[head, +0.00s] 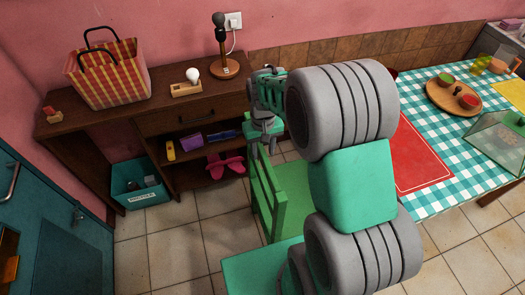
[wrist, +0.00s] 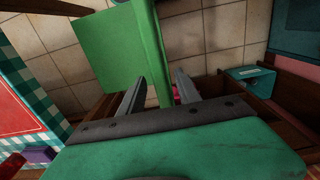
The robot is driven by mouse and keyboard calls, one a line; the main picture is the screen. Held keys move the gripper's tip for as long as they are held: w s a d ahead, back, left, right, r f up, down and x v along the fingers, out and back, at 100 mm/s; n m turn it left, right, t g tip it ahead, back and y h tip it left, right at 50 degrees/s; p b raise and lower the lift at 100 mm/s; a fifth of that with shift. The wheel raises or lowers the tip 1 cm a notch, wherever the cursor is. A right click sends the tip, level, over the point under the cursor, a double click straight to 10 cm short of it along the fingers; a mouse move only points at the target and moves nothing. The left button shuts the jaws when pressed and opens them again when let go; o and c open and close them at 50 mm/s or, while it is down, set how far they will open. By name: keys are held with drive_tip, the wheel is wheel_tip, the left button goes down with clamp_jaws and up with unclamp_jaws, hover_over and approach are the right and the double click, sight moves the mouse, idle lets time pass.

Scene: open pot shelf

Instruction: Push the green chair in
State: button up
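The green chair (head: 268,205) stands left of the table in the head view, its backrest facing the shelf and its seat on the table side. My arm hides part of the chair. My gripper (head: 263,148) is at the far upper end of the backrest. In the wrist view the chair (wrist: 110,55) fills the upper middle, and the backrest runs down to between the two grey fingers of my gripper (wrist: 160,88). The fingers are apart, with a gap beside the backrest. I cannot tell whether either finger touches it.
The table (head: 440,195) with a checkered cloth and red mat (head: 417,160) is on the right. A brown shelf (head: 205,120) with a lamp (head: 223,50) and a striped bag (head: 108,75) is behind. A teal bin (head: 140,190) is at left. Tiled floor is clear left of the chair.

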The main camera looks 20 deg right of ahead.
drive_tip(key=shift+f, duration=0.6)
drive_tip(key=shift+c, duration=0.6)
clamp_jaws()
idle(0.4)
